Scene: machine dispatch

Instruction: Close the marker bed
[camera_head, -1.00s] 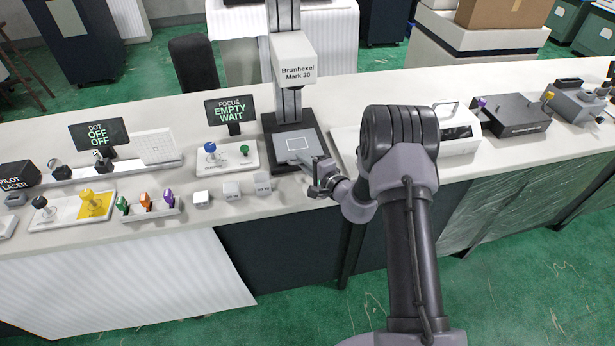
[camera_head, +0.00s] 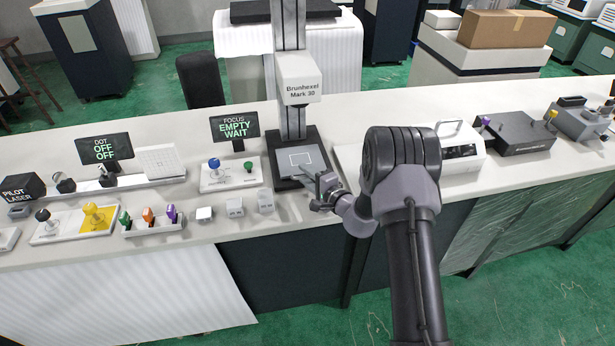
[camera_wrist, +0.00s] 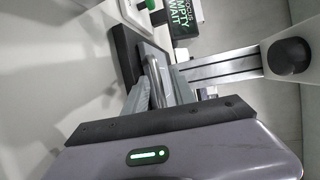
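The marker, labelled Brunhexel Mark 30 (camera_head: 301,88), stands on the bench with a tall column. Its bed is a grey plate with a white square outline (camera_head: 302,160) on a dark base (camera_head: 283,183) below the head. In the head view my gripper (camera_head: 318,182) is at the bed's front right edge. The bed looks empty.
The focus display (camera_head: 235,128) reads EMPTY WAIT. A panel with blue and green knobs (camera_head: 231,177) stands left of the marker. Small white blocks (camera_head: 235,207) lie at the front left. A white machine (camera_head: 460,147) stands to the right, behind my arm.

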